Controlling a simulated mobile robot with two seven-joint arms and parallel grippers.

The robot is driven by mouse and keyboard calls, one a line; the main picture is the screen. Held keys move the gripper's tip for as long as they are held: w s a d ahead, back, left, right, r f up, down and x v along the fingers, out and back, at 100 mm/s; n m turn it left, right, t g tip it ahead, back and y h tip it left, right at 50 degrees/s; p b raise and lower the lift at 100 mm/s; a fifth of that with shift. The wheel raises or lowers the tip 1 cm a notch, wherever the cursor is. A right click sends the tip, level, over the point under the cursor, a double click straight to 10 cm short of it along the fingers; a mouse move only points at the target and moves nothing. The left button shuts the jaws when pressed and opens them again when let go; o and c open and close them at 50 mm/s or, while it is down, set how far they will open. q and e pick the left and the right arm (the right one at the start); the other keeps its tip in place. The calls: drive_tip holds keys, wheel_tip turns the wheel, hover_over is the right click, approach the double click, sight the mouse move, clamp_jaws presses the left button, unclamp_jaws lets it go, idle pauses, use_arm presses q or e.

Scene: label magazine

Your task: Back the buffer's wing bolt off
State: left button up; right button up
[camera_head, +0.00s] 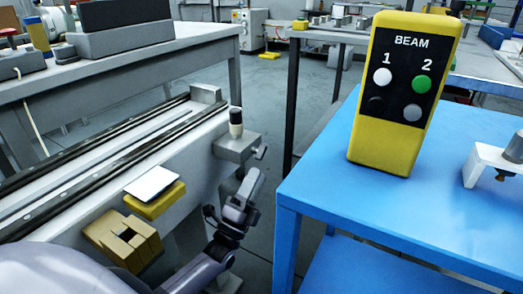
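The buffer seems to be the grey block (232,148) at the near right end of the rail, with a black-and-white cylindrical stop (236,122) upright on it. A small dark bolt-like part, perhaps the wing bolt (260,152), sticks out of the block's right side. My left gripper (256,178) is just below and in front of that part, pointing up, and looks apart from it. Its fingers overlap in this view, so I cannot tell whether they are open or shut. My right gripper is not in view.
A double-slot rail (110,150) runs at left. A yellow block with a white top (153,186) and a tan slotted block (125,240) sit on its side. A blue table (310,185) at right carries a yellow BEAM box (400,95) and a white bracket (488,163).

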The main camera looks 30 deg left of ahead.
sight(262, 151)
use_arm(q)
drive_tip(key=shift+n+y, duration=0.7)
drive_tip(key=x, duration=0.4)
drive_tip(key=a+b+x, duration=0.1)
drive_tip(key=x, duration=0.2)
drive_tip(key=shift+s+r, duration=0.25)
drive_tip(key=shift+r, duration=0.15)
clamp_jaws()
